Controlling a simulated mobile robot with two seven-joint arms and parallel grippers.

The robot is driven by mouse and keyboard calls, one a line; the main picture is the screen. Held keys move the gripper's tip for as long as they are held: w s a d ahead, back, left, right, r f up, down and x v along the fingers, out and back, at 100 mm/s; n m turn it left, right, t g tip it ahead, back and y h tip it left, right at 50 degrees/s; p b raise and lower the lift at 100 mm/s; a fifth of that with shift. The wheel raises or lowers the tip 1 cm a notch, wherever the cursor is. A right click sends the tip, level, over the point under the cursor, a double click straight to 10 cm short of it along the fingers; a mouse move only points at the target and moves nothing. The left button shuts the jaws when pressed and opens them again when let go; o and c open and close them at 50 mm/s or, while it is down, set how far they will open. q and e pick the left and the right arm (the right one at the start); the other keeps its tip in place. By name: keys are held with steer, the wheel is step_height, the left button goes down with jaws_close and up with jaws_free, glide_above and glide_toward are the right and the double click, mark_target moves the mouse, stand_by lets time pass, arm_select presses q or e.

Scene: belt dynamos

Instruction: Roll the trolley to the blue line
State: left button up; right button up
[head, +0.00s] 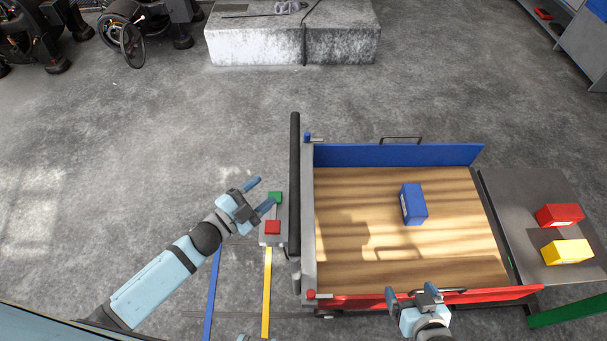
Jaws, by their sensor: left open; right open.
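The trolley has a wooden bed (350,235), a blue far side panel (400,155) and a red near side panel (515,293). A black push bar (294,170) runs along its left end. The blue line (211,290) lies on the floor to the left of the trolley, left of a yellow line (266,300). My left gripper (262,193) is open and empty, left of the push bar and apart from it, by a green button. My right gripper (412,293) is open at the red panel; whether it touches is unclear.
A blue box (413,204) lies on the trolley bed. A small control box with green (275,197) and red (272,227) buttons stands beside the push bar. A grey table (520,200) with red and yellow boxes adjoins the right. A stone block (250,45) stands at the back.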

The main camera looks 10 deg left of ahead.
arm_select(q)
steer(key=w+a+m+g+h, duration=0.25)
steer(key=m+g, duration=0.35)
steer(key=m, duration=0.3)
steer(key=w+a+m+g+h, duration=0.25)
steer(key=m+g, duration=0.35)
steer(key=m, duration=0.3)
steer(key=b+x, duration=0.2)
steer(key=x, duration=1.2)
steer(key=shift+w+r, duration=0.3)
steer(key=shift+w, duration=0.1)
steer(key=shift+c, duration=0.3)
steer(key=shift+a, duration=0.1)
jaws_close()
